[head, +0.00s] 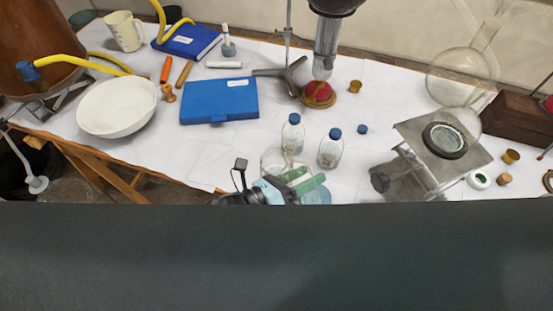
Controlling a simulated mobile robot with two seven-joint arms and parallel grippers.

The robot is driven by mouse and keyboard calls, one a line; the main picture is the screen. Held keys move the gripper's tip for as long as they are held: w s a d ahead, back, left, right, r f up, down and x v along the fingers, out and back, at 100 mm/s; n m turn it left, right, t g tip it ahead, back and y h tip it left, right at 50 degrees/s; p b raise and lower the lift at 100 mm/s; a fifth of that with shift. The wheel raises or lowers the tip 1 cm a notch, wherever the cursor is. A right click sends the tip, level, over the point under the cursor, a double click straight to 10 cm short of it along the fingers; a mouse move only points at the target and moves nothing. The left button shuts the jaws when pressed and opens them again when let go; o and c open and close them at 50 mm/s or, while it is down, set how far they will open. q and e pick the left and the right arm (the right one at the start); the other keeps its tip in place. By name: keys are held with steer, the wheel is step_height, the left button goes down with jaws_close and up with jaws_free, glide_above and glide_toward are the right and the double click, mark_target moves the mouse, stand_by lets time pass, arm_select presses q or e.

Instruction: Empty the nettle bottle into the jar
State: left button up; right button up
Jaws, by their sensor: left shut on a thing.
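My left gripper (312,178) is low in the middle of the head view, its green fingers pointing right. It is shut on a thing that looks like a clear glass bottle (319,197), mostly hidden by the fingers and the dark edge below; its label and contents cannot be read. A clear glass vessel (271,160), perhaps the jar, shows just behind the fingers, partly covered. Two clear bottles with blue caps, one (292,137) behind and one (331,151) to the right, stand upright close by. A loose blue cap (362,129) lies on the table. My right gripper is not in view.
A blue case (218,101) and a white bowl (117,107) lie to the left. A metal stand (410,172) and a large glass flask (460,75) stand at the right. A red round object (318,93) sits behind the bottles. The white table is clear left of the gripper.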

arm_select(q)
steer(key=shift+w+a+m, duration=0.15)
steer(key=shift+w+m, duration=0.15)
steer(key=shift+m, duration=0.95)
steer(key=shift+w+a+m, duration=0.15)
steer(key=shift+w+m, duration=0.1)
steer(key=shift+m, duration=1)
steer(key=shift+s+d+r+m, duration=0.1)
steer(key=shift+s+r+m, duration=0.1)
steer(key=shift+m, duration=0.65)
steer(key=shift+s+d+r+m, duration=0.1)
steer(key=shift+s+m, duration=0.1)
steer(key=shift+m, duration=0.65)
steer(key=shift+a, duration=0.1)
